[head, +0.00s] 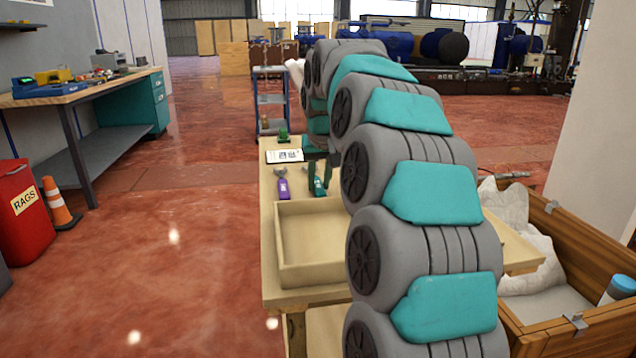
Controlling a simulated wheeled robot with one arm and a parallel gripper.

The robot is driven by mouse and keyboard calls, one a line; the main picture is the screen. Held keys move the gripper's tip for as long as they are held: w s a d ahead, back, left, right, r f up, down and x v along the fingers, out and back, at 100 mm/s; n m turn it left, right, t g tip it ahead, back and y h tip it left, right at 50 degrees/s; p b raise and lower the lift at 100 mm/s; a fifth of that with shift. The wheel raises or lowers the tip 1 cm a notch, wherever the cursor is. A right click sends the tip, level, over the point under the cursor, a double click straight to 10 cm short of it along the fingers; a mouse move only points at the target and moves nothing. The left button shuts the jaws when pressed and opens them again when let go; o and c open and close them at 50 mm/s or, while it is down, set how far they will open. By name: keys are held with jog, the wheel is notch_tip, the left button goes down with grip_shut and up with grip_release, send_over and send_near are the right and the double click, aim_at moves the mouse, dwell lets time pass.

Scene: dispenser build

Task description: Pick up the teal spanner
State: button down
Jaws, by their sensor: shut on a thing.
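The teal spanner (319,189) is on or just above the wooden table, behind the open wooden tray; I cannot tell whether it touches the tabletop. Its grey head points away from me and its handle toward the tray. My gripper (318,181) is small and far off here, with its dark fingers on either side of the spanner, shut on it. My arm hides part of the gripper and the table to the right. A purple spanner (284,190) lies to the left, apart from the gripper.
The empty wooden tray (270,250) stands at the table's near end. A white printed card (285,156) and a green object (283,134) are at the far end. A wooden crate (590,245) stands right. A workbench (75,92), orange cone (56,200) and red rags bin (22,215) are left.

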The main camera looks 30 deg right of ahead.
notch_tip(320, 180, up, 10)
dwell(0.8)
jog(key=c, duration=1.3)
grip_release()
grip_shut()
jog(key=shift+a, duration=0.1)
